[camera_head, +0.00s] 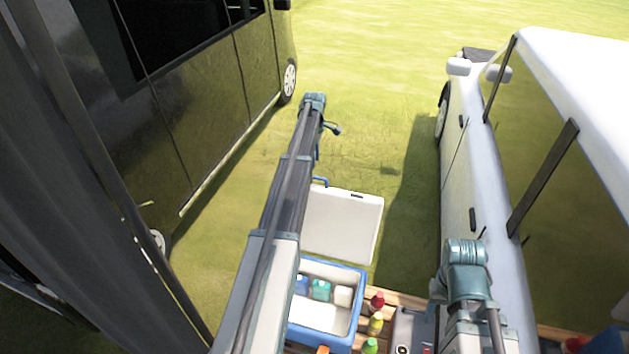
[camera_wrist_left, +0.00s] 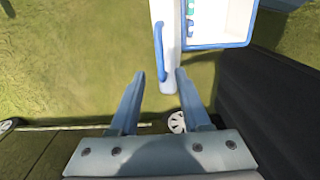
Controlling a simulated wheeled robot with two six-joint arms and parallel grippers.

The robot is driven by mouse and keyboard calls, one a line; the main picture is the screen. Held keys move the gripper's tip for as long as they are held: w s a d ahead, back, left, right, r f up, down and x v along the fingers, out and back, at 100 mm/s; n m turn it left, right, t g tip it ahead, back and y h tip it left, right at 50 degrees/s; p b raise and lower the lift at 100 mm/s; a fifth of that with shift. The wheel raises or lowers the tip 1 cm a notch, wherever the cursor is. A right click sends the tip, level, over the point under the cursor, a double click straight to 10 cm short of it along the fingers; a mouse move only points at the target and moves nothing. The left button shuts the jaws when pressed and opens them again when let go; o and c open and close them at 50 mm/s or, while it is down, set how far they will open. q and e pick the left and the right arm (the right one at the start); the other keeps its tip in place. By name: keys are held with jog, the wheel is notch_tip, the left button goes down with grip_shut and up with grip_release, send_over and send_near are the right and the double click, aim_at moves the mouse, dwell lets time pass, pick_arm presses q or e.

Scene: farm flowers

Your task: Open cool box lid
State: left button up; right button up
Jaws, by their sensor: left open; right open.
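The blue cool box (camera_head: 361,305) stands at the lower middle of the head view, with bottles and cartons inside its white interior. Its white lid (camera_head: 343,225) is swung open, away from the box opening, with a blue handle (camera_head: 320,181) on its edge. My left gripper (camera_head: 333,128) is beyond the lid, small in the head view. In the left wrist view my left gripper (camera_wrist_left: 158,88) is open and empty; the blue handle (camera_wrist_left: 158,50) lies just ahead of its fingertips, and I cannot tell whether they touch. My left arm hides part of the box and lid.
A dark van (camera_head: 190,110) stands on the left and a white vehicle (camera_head: 570,150) on the right, with grass between them. Several coloured bottles, including a yellow one (camera_head: 375,323), stand on a wooden surface (camera_head: 405,300) beside the box.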

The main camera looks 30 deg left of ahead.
pick_arm(q)
notch_tip(320, 180, down, 7)
jog(key=b, duration=0.6)
jog(key=shift+f, duration=0.2)
grip_shut()
dwell(1.0)
